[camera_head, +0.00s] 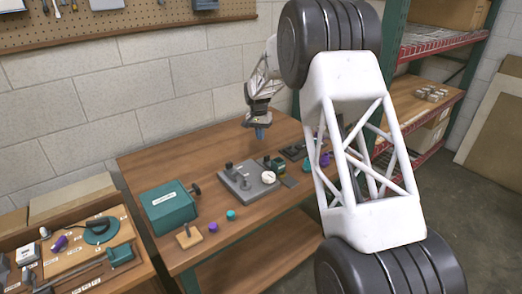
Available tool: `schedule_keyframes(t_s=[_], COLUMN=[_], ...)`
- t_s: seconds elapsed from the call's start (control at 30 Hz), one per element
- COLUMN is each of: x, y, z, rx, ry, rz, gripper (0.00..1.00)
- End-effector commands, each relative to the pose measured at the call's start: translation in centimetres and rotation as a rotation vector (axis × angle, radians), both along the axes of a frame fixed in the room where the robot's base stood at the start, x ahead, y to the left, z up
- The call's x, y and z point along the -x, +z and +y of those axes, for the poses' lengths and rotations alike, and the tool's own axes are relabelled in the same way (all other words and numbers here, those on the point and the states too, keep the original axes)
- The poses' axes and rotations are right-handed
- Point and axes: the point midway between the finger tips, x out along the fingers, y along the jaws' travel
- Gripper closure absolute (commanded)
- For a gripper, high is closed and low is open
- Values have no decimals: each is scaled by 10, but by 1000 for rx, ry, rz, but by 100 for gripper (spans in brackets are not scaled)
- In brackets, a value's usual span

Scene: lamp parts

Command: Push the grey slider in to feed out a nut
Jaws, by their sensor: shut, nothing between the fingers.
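My gripper (260,134) is shut and empty, its blue fingertips pointing down above the back part of the wooden table (160,160). Below it, a small dark green block (278,165) stands at the right edge of a grey base plate (240,192). A flat grey piece (289,181) lies just in front of the green block; I cannot tell whether it is the slider. The gripper is apart from all of these. No nut can be made out at this size.
The base plate carries dark posts and a white round part (269,178). A teal box (168,210) with a dark knob stands at the left, near a wooden block (189,237), a purple piece (213,227) and a teal piece (231,214).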

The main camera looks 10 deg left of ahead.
Motion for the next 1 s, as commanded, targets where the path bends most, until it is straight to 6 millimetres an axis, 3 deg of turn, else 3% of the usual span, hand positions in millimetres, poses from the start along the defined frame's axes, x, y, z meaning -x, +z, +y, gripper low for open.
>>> schedule_keyframes(t_s=[0.4, 0.6, 1.0], x=[-29, -37, -40], y=[15, 23, 27], z=[34, 46, 51], rx=[10, -4, -17], ry=[628, 857, 971], rz=[196, 282, 329], gripper=[100, 100, 100])
